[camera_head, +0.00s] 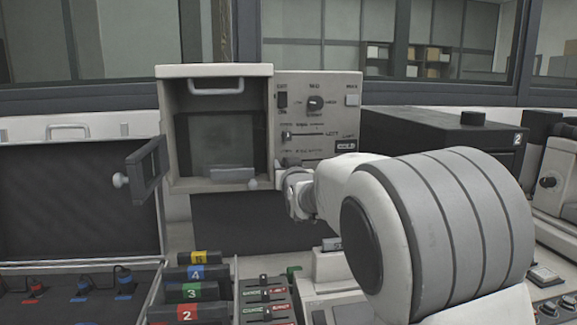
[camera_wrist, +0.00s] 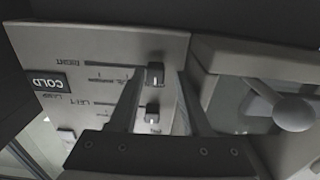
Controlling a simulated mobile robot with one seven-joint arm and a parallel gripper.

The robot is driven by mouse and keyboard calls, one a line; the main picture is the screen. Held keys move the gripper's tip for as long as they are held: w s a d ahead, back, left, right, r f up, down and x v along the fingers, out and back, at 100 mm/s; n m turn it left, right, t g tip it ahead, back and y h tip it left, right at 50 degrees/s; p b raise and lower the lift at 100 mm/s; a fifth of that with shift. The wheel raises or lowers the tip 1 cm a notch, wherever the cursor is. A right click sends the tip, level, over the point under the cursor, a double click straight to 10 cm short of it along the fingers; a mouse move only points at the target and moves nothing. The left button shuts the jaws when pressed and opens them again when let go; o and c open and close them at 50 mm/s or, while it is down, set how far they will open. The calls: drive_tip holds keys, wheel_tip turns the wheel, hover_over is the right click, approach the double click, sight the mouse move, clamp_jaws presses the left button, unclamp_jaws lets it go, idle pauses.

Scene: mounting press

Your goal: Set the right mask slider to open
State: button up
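The right mask slider (camera_wrist: 155,74) is a small dark knob at the right end of its slot in the wrist view, where the panel appears upside down. The word RIGHT is at the slot's other end. The left mask slider (camera_wrist: 152,113) lies beside it with its knob at the same end; it also shows in the head view (camera_head: 287,135). My gripper (camera_wrist: 159,80) is open, with its two fingers on either side of the right slider knob. I cannot tell whether a finger touches it. In the head view my arm hides part of the lower panel.
The control panel (camera_head: 338,103) has a knob, a switch and a COLD display (camera_head: 345,145). Left of it is an open chamber (camera_head: 217,71) with its door (camera_head: 148,169) swung out.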

drive_tip(key=shift+s, duration=0.1)
drive_tip(key=v, duration=1.7)
drive_tip(key=shift+p, duration=0.4)
drive_tip(key=shift+s, duration=0.2)
drive_tip(key=s+d+f+m+g+h, duration=0.1)
drive_tip(key=s+d+f+g, duration=0.35)
drive_tip(key=s, duration=0.45)
drive_tip(key=s+d+f+m+g+h, duration=0.1)
drive_tip(key=s+d+f+g+h, duration=0.25)
drive_tip(key=s, duration=0.55)
drive_tip(key=s+d+f+g+y, duration=0.1)
drive_tip(key=s+d+f+g, duration=0.4)
drive_tip(key=s, duration=0.4)
wheel_tip(320, 180, up, 15)
drive_tip(key=t+p, duration=0.1)
drive_tip(key=p, duration=1.3)
drive_tip(key=shift+s+d+f+p, duration=0.25)
drive_tip(key=shift+s+d+p, duration=0.15)
drive_tip(key=shift+d, duration=0.05)
